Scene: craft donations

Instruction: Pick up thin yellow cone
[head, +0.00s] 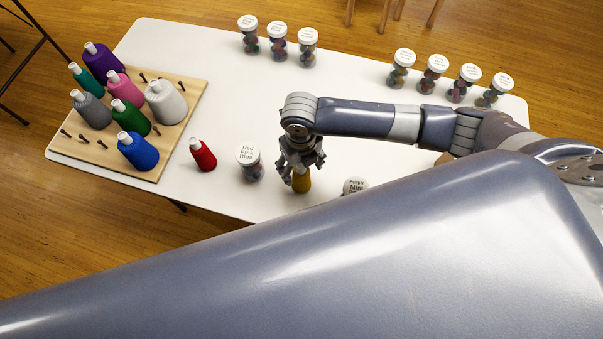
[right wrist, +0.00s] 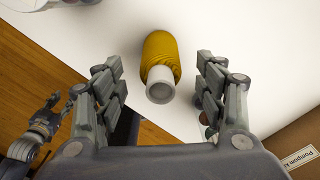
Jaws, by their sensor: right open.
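The thin yellow cone (head: 301,182) stands on the white table beneath my right gripper (head: 300,170), which partly hides it. In the right wrist view the cone (right wrist: 161,55) shows its yellow winding and its pale hollow tip, which points toward the camera. My right gripper's fingers (right wrist: 160,88) are open on either side of the cone, with a gap on both sides. My left gripper (right wrist: 42,122) shows only at the lower left of the right wrist view, away from the cone; its opening is unclear.
A red cone (head: 203,155) and labelled jars (head: 249,162) (head: 354,186) stand near the yellow cone. A wooden peg board (head: 180,123) holds several cones at the left. More jars line the back. A brown labelled box (right wrist: 290,150) is at the lower right.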

